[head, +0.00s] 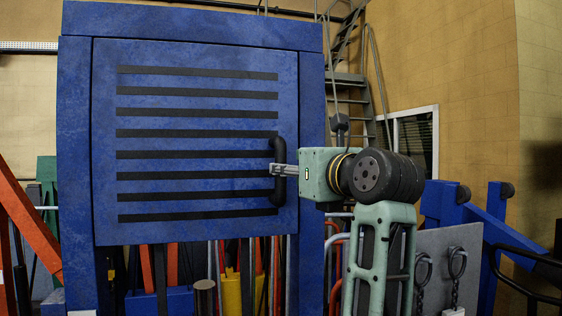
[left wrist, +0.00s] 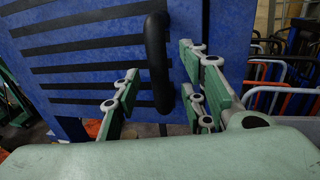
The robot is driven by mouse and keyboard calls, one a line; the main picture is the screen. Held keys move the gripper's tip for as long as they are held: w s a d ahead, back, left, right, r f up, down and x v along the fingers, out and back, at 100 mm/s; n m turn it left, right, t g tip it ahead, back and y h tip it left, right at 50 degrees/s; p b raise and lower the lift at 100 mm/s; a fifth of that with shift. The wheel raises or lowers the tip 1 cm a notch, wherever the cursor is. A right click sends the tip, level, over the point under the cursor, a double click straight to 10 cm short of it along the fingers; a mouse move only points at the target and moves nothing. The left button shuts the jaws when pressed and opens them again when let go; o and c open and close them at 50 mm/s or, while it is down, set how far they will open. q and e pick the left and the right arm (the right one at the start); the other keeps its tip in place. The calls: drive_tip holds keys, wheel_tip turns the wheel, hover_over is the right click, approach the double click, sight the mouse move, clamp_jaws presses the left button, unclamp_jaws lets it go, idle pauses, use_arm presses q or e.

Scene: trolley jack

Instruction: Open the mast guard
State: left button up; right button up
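The mast guard (head: 200,100) is a blue panel with several black horizontal slots, sitting flush in a blue frame (head: 310,100) in the head view. A black vertical bar handle (head: 278,150) is on its right edge. The handle also shows in the left wrist view (left wrist: 157,60). My left gripper (head: 283,170) is at the handle's middle, reaching in from the right. In the left wrist view its fingers (left wrist: 158,98) stand apart on either side of the handle, with gaps visible, so it looks open. My right gripper is not in view.
Blue lift parts (head: 465,208) and a grey panel with hanging hooks (head: 440,260) stand at the right. A yellow cylinder (head: 232,292) and several coloured bars are below the guard. An orange beam (head: 28,225) leans at the left.

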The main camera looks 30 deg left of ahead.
use_arm(q)
drive_tip(key=p+x, duration=0.1)
drive_tip(key=x, duration=0.3)
drive_tip(key=shift+a, duration=0.35)
drive_tip(key=shift+w, duration=0.1)
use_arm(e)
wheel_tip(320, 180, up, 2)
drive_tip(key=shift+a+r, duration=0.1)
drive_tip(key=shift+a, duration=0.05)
use_arm(q)
drive_tip(key=shift+d, duration=0.1)
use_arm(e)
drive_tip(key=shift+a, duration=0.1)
use_arm(q)
drive_tip(key=c, duration=0.3)
clamp_jaws()
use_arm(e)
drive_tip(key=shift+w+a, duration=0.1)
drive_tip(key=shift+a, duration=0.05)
